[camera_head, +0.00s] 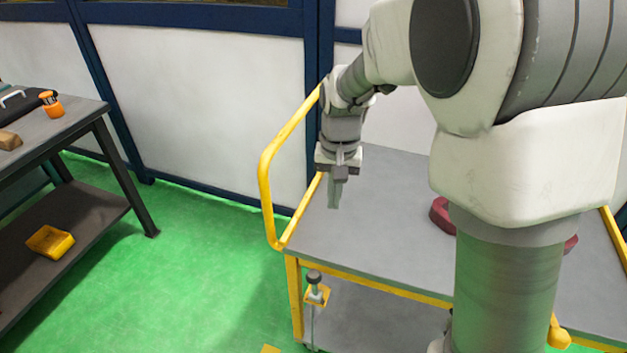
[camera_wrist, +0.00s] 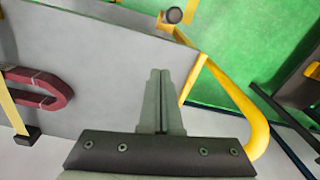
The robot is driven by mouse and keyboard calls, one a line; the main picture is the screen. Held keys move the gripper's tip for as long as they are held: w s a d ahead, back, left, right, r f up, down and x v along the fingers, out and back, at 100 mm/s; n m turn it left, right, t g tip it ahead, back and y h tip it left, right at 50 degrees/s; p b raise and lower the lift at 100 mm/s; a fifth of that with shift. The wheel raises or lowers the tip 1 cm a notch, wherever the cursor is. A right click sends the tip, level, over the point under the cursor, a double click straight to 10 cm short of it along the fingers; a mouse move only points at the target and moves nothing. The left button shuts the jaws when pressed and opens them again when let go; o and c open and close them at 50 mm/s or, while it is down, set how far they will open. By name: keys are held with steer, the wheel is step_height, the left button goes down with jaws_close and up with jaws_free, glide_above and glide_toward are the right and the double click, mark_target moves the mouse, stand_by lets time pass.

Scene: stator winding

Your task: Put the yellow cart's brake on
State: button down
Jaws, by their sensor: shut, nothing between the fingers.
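The yellow cart (camera_head: 292,300) has a grey top and a yellow tube handle (camera_head: 265,190) at its left end. A dark round knob on a rod (camera_head: 315,278) stands upright at a small yellow bracket near the cart's front left corner. I take it for the brake. The same knob shows at the top of the wrist view (camera_wrist: 174,15). My gripper (camera_head: 334,204) points down above the left end of the cart's top, behind and above the knob, and apart from it. Its fingers (camera_wrist: 160,74) are shut together and empty.
A dark red curved piece (camera_head: 440,214) lies on the cart's top, partly hidden by my arm; it also shows in the wrist view (camera_wrist: 40,86). A grey workbench (camera_head: 70,125) stands at the left, with a yellow bin (camera_head: 50,242) on its lower shelf. Green floor between them is clear.

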steer(key=w+a+f+g, duration=0.1)
steer(key=w+a+f, duration=0.1)
steer(key=f, duration=0.5)
steer(key=shift+w+a+h, duration=0.2)
steer(key=shift+a+h, duration=0.1)
steer(key=shift+a, duration=0.35)
steer(key=shift+b, duration=0.3)
steer(key=f, duration=0.3)
steer(key=f+b, duration=0.1)
steer(key=f, duration=0.6)
steer(key=shift+s+d+f+b, duration=0.15)
steer(key=shift+s+d+b, duration=0.05)
steer(key=shift+s+b, duration=0.15)
steer(key=shift+s+a, duration=0.25)
steer(key=shift+s, duration=0.85)
steer(key=shift+s+a+f, duration=0.1)
steer(key=shift+s+f, duration=0.1)
steer(key=shift+s, duration=0.55)
steer(key=shift+s, duration=0.1)
